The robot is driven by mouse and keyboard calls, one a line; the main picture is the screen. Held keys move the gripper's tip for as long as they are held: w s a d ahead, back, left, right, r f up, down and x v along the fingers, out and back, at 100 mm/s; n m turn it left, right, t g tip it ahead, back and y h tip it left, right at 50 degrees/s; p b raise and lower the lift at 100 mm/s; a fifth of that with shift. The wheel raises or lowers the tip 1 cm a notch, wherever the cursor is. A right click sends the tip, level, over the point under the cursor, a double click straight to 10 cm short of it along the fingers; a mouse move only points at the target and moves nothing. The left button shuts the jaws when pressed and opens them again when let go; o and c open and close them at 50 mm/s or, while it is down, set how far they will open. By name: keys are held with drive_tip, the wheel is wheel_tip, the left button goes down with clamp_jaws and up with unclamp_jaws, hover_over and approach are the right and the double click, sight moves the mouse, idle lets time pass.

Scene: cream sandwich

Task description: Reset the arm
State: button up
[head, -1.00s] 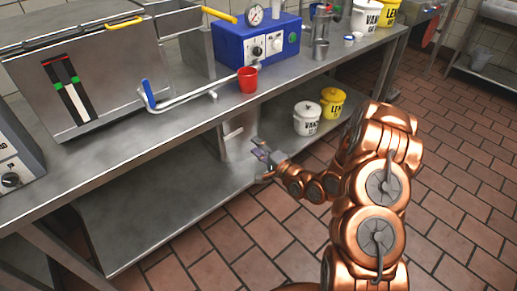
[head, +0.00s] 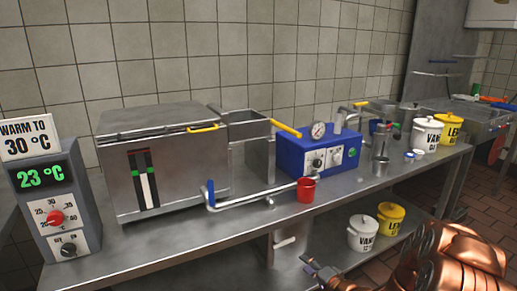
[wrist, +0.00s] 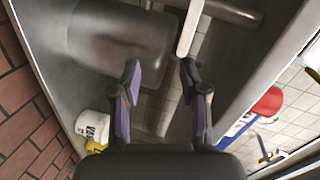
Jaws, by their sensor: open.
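My copper arm (head: 455,262) is at the bottom right of the head view, with my gripper (head: 318,268) in front of the bench's lower part, below the tabletop. In the wrist view my gripper (wrist: 160,72) has its two purple-grey fingers apart with nothing between them. A pale handle-like bar (wrist: 188,25) is beyond the fingertips. It also shows under the tabletop in the head view (head: 286,242).
The steel bench (head: 350,193) holds a temperature controller (head: 58,205), a steel machine (head: 165,165), a red cup (head: 306,190) near its front edge and a blue unit (head: 318,152). White (head: 362,235) and yellow (head: 391,217) pots stand on the lower shelf, near my arm.

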drive_tip(key=s+d+r+n+g+h, duration=0.3)
drive_tip(key=s+g+h, duration=0.15)
drive_tip(key=s, duration=0.45)
drive_tip(key=s+d+r+n+g+h, duration=0.3)
drive_tip(key=s+d+r+n+g, duration=0.15)
drive_tip(key=s, duration=0.35)
drive_tip(key=s+a+r+n+g, duration=0.1)
drive_tip(key=s+a+r+g, duration=0.15)
drive_tip(key=s, duration=0.65)
drive_tip(key=s+a+r+n+g, duration=0.1)
drive_tip(key=s+a+r+g, duration=0.15)
drive_tip(key=s, duration=0.55)
drive_tip(key=s+a+r+g, duration=0.15)
drive_tip(key=s+r, duration=0.25)
drive_tip(key=s, duration=0.5)
wheel_tip(320, 180, up, 24)
drive_tip(key=s+p, duration=0.2)
drive_tip(key=p, duration=2.1)
drive_tip(key=shift+r, duration=0.15)
drive_tip(key=shift+s+a+n, duration=0.1)
drive_tip(key=shift+n, duration=0.15)
drive_tip(key=shift+c, duration=0.2)
